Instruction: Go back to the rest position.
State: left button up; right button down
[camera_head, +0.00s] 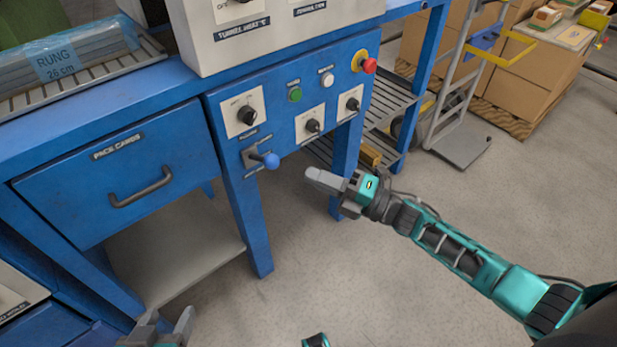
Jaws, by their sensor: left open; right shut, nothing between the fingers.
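My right gripper (312,178) is at the end of the teal arm coming in from the right. It is shut and empty, in front of the blue control panel (225,110) and a little right of the blue-knobbed lever (270,160). A gap shows between the gripper and the lever knob in the picture. My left gripper (168,328) shows at the bottom edge, left of the middle, with its two fingers apart and nothing between them. Most of the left arm is out of view.
The blue bench has a closed drawer (120,175) marked PACK CARDS and a lower shelf (175,250). A red stop button (368,66) juts from the panel. A hand truck (455,130) and cardboard boxes (530,75) stand at the back right. The floor (360,270) between is clear.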

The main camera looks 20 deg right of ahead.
pick_arm(q)
jog(key=shift+w+a+r, duration=0.15)
jog(key=shift+w+r, duration=0.25)
jog(key=shift+r, duration=0.05)
pick_arm(e)
jog(key=v, duration=0.8)
jog(key=shift+d+r, duration=0.2)
jog(key=shift+a, duration=0.1)
jog(key=s+a+f+m+g+h, duration=0.1)
jog(key=s+a+f+m+h, duration=0.35)
jog(key=m, duration=0.85)
jog(key=s+a+f+m+g+h, duration=0.1)
jog(key=s+a+m+h, duration=0.35)
jog(key=m+h, duration=0.6)
pick_arm(q)
jog(key=s+a+r+y+p, duration=0.1)
jog(key=a+r+p, duration=0.2)
jog(key=r+p, duration=0.6)
jog(key=p, duration=0.5)
jog(key=shift+s+r, duration=0.2)
jog(key=shift+s, duration=0.2)
pick_arm(e)
notch_tip(320, 180, up, 9)
jog(key=s+d+m+y, duration=0.1)
jog(key=d+m+y, duration=0.1)
jog(key=shift+s+m+g, duration=0.3)
jog(key=shift+m+g, duration=0.05)
jog(key=shift+g, duration=0.05)
